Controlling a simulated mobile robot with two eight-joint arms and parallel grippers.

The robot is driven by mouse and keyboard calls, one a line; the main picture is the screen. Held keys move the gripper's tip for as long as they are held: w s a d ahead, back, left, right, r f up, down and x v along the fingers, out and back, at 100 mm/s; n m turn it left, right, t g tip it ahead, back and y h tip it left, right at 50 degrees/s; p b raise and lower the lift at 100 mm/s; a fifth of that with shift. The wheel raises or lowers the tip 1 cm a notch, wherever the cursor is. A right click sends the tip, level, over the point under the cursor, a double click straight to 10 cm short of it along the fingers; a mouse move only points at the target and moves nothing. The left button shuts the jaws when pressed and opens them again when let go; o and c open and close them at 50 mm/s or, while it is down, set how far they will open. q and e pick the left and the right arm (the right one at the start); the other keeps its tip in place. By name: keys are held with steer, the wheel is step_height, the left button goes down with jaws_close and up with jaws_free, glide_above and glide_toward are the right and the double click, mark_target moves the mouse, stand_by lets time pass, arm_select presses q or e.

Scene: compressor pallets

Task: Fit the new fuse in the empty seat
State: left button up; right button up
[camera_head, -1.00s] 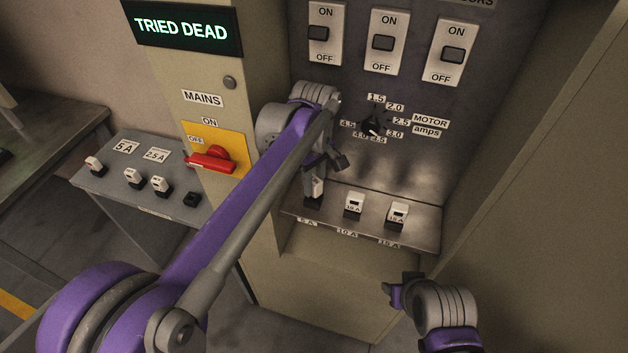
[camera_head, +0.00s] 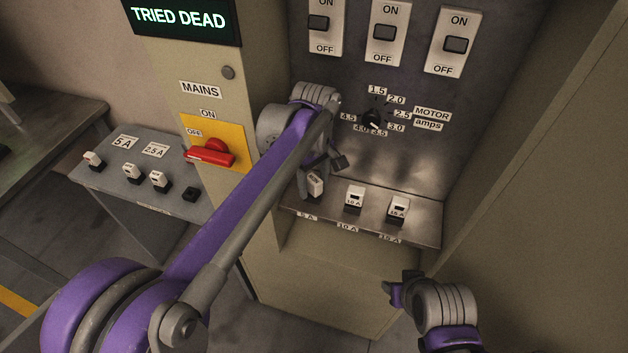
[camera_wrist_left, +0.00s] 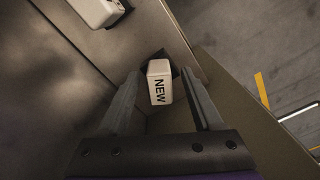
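A white fuse marked NEW (camera_wrist_left: 160,88) stands at the 5 A place, the leftmost on the metal shelf; it also shows in the head view (camera_head: 315,185). Dark seat material shows beside it in the wrist view. My left gripper (camera_head: 321,174) is over it with the fingers spread. In the left wrist view the fingers (camera_wrist_left: 162,95) stand on both sides of the fuse with gaps, apart from it. How deep the fuse sits cannot be told. My right gripper (camera_head: 392,291) is low at the right, away from the shelf; its fingers are unclear.
Two more fuses, at 10 A (camera_head: 354,197) and 15 A (camera_head: 398,208), stand right of it. Above are the motor dial (camera_head: 373,119) and ON/OFF switches (camera_head: 387,32). The red mains handle (camera_head: 211,153) and a side stand (camera_head: 130,175) with several fuses are left.

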mark_target(314, 180)
arm_select(q)
step_height(314, 180, up, 8)
steer(key=shift+f, duration=0.25)
arm_select(e)
steer(key=shift+w+r, duration=0.1)
steer(key=shift+r, duration=0.25)
arm_select(q)
steer(key=shift+s+f, duration=0.1)
stand_by(0.4)
